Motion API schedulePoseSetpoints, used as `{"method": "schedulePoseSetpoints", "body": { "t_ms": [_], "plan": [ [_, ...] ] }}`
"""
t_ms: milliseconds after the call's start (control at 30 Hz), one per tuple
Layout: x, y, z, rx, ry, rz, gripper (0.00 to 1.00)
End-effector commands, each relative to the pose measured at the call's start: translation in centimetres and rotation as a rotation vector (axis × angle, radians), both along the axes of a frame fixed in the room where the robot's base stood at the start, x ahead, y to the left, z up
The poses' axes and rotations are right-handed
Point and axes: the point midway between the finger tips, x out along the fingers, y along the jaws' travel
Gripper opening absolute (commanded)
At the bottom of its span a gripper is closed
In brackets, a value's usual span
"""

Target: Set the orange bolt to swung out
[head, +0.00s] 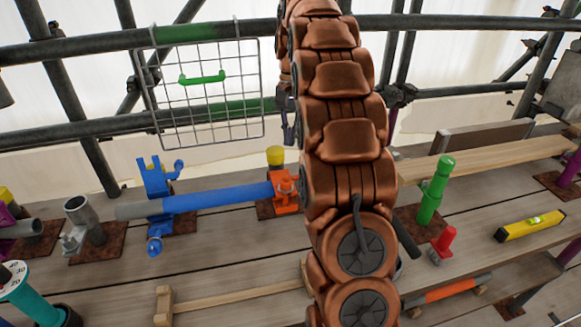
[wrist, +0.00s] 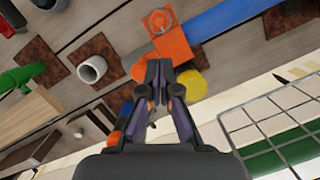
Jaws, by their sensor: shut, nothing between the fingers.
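The orange coupler (head: 285,188) sits at the right end of a blue tube (head: 225,197), left of my arm in the head view. In the wrist view the orange coupler (wrist: 174,45) shows near the top middle, with a round grey-ringed part on it. An orange piece (wrist: 141,68) shows just left of my fingertips; I cannot tell surely whether it is the bolt or how it is swung. My gripper (wrist: 155,90) is shut and empty, its tips appearing just below the coupler in the wrist view. Contact is unclear. In the head view my arm hides most of the gripper.
A yellow-capped post (head: 275,156) stands right behind the coupler. A blue coupler (head: 157,190) holds the tube's left part. A wire basket (head: 207,95) hangs on the rail behind.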

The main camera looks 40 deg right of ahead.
Motion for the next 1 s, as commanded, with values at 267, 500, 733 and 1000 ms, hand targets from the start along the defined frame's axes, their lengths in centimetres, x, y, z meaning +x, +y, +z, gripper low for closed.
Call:
{"method": "schedulePoseSetpoints", "body": {
  "t_ms": [267,500,733,1000],
  "plan": [
    [0.5,-1.1,-0.1,0.0,0.001,-0.024,0.0],
    [0.4,-1.1,-0.1,0.001,0.002,-0.024,0.0],
    [0.2,-0.9,-1.5,0.001,0.002,-0.023,0.0],
    [-0.2,-0.4,-3.4,0.001,0.004,-0.023,0.0]
  ]
}}
